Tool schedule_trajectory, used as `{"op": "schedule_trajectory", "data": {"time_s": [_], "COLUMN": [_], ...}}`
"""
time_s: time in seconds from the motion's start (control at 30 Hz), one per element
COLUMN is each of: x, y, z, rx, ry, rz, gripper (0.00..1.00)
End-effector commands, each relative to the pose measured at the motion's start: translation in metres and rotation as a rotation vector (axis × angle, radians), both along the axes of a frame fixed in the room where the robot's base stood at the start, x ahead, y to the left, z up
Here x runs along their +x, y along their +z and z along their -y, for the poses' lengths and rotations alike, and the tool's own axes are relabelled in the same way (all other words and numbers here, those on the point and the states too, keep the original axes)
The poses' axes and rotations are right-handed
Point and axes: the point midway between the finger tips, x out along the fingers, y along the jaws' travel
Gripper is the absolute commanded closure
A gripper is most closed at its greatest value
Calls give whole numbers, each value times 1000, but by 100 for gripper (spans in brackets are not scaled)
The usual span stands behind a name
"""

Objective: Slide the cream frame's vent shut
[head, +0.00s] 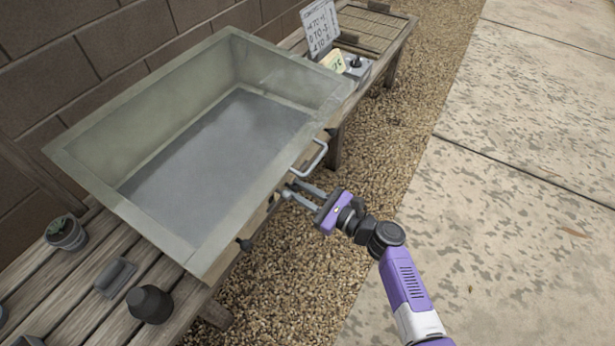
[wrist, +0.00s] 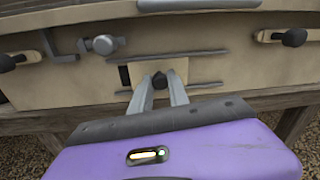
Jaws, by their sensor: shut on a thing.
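The cream frame (head: 165,225) is a big open-topped box on a wooden bench, and its front wall (wrist: 60,82) fills the wrist view. The vent is a small cream sliding panel (wrist: 178,70) between two grey rails on that wall. A narrow dark slot (wrist: 124,76) shows at the panel's left edge. My gripper (head: 288,190) is at the front wall, below the grey handle. In the wrist view my gripper (wrist: 161,86) is shut on the dark knob (wrist: 160,80) of the panel. The fingers partly hide the knob and the lower rail.
A grey handle (head: 310,158) sticks out above the vent. Black knobs (wrist: 293,37) and a grey latch (wrist: 102,44) flank it. The bench holds a potted plant (head: 66,235), a dark pot (head: 150,304) and a sign (head: 320,26). Gravel and paving to the right are clear.

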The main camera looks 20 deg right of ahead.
Motion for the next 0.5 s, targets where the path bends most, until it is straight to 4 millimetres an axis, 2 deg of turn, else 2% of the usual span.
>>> {"op": "schedule_trajectory", "data": {"time_s": [0.03,0.13,0.5], "x": [-8,-16,-20], "y": [1,0,-1], "z": [-11,-22,-28], "rx": [1,0,1], "ry": [4,3,6], "rz": [-4,-3,-1], "gripper": [100,100,100]}}
